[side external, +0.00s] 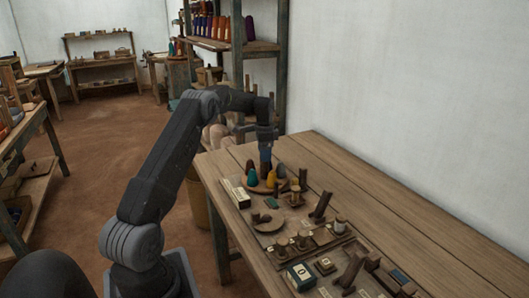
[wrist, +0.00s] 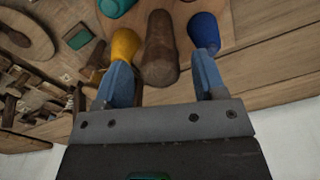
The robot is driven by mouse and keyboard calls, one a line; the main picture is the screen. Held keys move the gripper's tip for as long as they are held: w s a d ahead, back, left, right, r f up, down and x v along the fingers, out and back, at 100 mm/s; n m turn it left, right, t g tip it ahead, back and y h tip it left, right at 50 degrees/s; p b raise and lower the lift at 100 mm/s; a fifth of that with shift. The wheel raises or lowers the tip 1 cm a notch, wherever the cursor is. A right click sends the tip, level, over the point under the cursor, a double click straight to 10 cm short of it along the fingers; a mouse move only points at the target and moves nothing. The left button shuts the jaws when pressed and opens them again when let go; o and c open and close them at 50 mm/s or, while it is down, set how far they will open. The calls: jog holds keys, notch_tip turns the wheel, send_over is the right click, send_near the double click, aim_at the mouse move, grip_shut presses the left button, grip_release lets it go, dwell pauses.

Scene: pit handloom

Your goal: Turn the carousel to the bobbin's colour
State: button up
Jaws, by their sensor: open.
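The carousel (side external: 262,189) is a round wooden plate on the table, carrying coloured cones. A teal cone (side external: 252,176) and a yellow cone (side external: 271,178) show in the side view. The wrist view shows the yellow cone (wrist: 125,44), a blue cone (wrist: 204,30), part of a teal one (wrist: 116,5) and a brown upright peg (wrist: 160,52). My gripper (side external: 265,164) is over the carousel, pointing down. In the wrist view its open blue fingers (wrist: 164,68) lie on either side of the peg; whether they touch it is unclear. I cannot tell which object is the bobbin.
Blocks, posts and a dark green box (side external: 300,277) crowd the nearer table. The table's right side (side external: 380,195) is clear.

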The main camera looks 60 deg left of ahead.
notch_tip(320, 180, up, 14)
dwell(0.6)
jog(key=shift+f, duration=0.1)
jog(key=s+d+r+n+t, duration=0.15)
jog(key=d+r, duration=0.25)
jog(key=d, duration=0.4)
jog(key=s+d+r+y, duration=0.1)
jog(key=s+d+r, duration=0.15)
jog(key=d, duration=0.55)
jog(key=s+d+r+t, duration=0.1)
jog(key=d+r, duration=0.3)
jog(key=d, duration=0.4)
jog(key=s+d+f+t, duration=0.1)
jog(key=s+d+f, duration=0.1)
jog(key=s+d, duration=0.3)
jog(key=s+d+f+n+t, duration=0.1)
jog(key=s+d+f, duration=0.2)
jog(key=s+d, duration=0.3)
jog(key=s+d+f+n+t+h, duration=0.1)
jog(key=s+d+f, duration=0.2)
jog(key=s+d, duration=0.3)
jog(key=s, duration=0.3)
jog(key=shift+d+f, duration=0.2)
